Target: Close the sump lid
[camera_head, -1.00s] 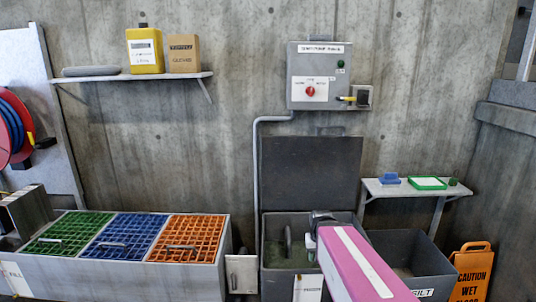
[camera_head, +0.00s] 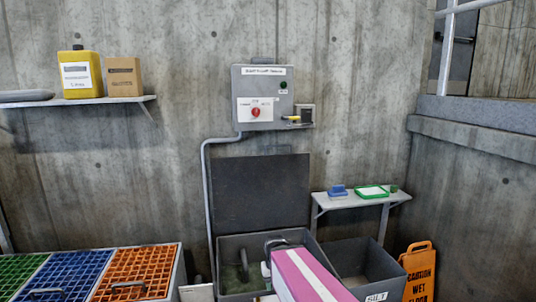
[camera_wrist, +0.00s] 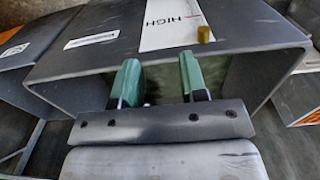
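The sump lid (camera_head: 261,195) is a dark grey flat panel. It stands upright, open, against the wall behind the grey sump box (camera_head: 240,242) in the head view. A dark handle-like piece (camera_head: 244,262) shows inside the box. In the wrist view the sump's rim (camera_wrist: 245,60) and its murky green inside show, with a white label reading HIGH (camera_wrist: 175,25). My gripper (camera_wrist: 160,80) has two green-padded fingers set apart with nothing seen between them. It is over the sump opening, in front of the lid and apart from it. My pink arm partly hides the box in the head view.
A grey silt bin (camera_head: 355,268) stands right of the sump, with a small shelf (camera_head: 362,199) behind it. A control panel (camera_head: 262,97) hangs above the lid. Coloured grates (camera_head: 75,275) lie left.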

